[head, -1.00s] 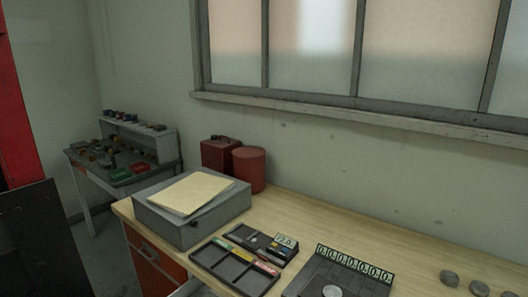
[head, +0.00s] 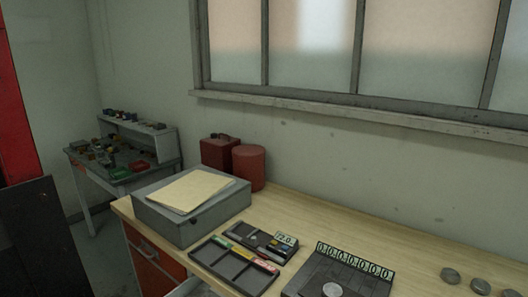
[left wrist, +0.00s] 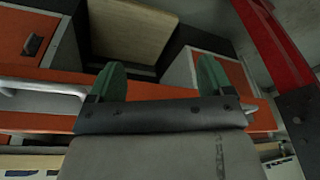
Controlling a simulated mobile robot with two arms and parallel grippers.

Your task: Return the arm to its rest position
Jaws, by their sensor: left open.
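My left gripper (left wrist: 155,82) shows in the left wrist view. Its two green fingers stand well apart with nothing between them. Behind the fingers are orange cabinet fronts (left wrist: 70,98) with a metal handle, apart from the gripper as far as I can tell. Neither gripper shows in the head view, and my right gripper is in no view. The gate valve cannot be made out in these frames.
A wooden workbench (head: 310,212) holds a grey box (head: 205,225) with papers, red containers (head: 249,168), a compartment tray (head: 232,268) and a device with a digit display (head: 340,275). A cluttered small desk (head: 90,165) stands far left. A red post (head: 18,110) rises at the left edge.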

